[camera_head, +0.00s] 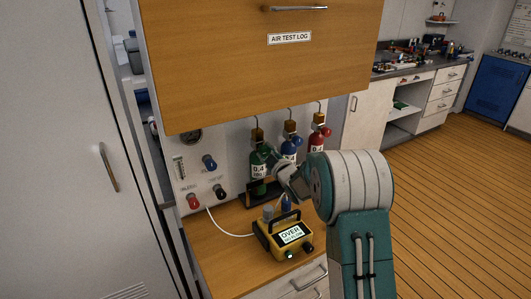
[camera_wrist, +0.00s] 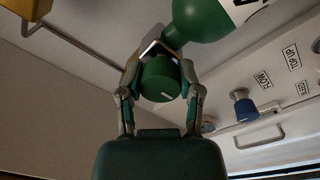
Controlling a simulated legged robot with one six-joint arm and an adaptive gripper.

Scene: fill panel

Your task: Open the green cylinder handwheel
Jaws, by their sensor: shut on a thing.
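The green cylinder (camera_head: 258,164) hangs at the left of the row under the cabinet, with a white "0,4" label. In the wrist view its rounded green body (camera_wrist: 205,18) fills the top. The green handwheel (camera_wrist: 160,80) is a round knob with a white mark, just below the cylinder in that view. My gripper (camera_wrist: 161,64) has one finger on each side of the handwheel and is shut on it. In the head view my gripper (camera_head: 274,162) reaches the cylinder's right side; I cannot make out the handwheel there.
Blue (camera_head: 289,147) and red (camera_head: 316,138) cylinders hang to the right, partly behind my arm. A yellow meter (camera_head: 283,236) reading "OVER" stands on the wooden counter below. A panel with a red knob (camera_head: 193,201) and other knobs is at left. The wooden cabinet (camera_head: 250,75) overhangs.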

